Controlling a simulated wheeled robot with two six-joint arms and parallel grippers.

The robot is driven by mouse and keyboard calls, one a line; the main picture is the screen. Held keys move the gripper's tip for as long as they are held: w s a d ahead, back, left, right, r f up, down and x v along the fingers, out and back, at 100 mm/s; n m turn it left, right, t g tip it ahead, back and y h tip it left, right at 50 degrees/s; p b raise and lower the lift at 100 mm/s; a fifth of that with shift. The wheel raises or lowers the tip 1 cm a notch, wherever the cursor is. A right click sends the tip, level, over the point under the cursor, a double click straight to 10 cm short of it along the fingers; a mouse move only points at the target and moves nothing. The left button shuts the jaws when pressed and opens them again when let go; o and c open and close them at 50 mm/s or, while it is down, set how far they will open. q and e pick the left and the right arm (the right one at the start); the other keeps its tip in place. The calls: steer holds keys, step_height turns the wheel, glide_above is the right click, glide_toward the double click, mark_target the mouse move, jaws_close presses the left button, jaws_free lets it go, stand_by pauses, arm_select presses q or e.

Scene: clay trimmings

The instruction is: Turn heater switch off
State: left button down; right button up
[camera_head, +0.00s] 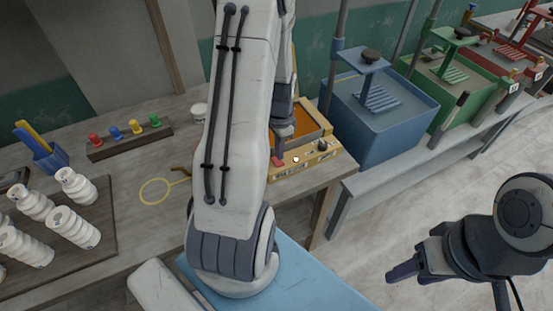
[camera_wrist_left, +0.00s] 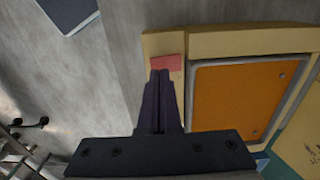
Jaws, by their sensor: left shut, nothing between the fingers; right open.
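The heater is a yellow box (camera_head: 300,168) with an orange top plate, at the right end of the wooden table. It also shows in the left wrist view (camera_wrist_left: 250,42), with its orange plate (camera_wrist_left: 235,95). A red switch (camera_wrist_left: 166,62) sits on the box's rim near a corner; it shows in the head view too (camera_head: 278,161). My left gripper (camera_head: 279,151) is shut and empty, and its fingertips (camera_wrist_left: 159,72) are right at the switch's edge. I cannot tell whether they touch it. My right gripper (camera_head: 402,270) is open and empty, away from the table.
A blue bin (camera_head: 380,125) stands on a bench just right of the heater, with a green bin (camera_head: 455,85) beyond. A yellow loop tool (camera_head: 154,191) lies on the table.

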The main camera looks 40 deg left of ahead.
mark_target(280, 163)
arm_select(q)
steer(key=shift+f+b, duration=0.9)
steer(key=shift+f, duration=0.35)
stand_by(0.4)
steer(key=shift+r, duration=0.1)
step_height(280, 163, up, 7)
steer(key=p, duration=0.6)
stand_by(0.7)
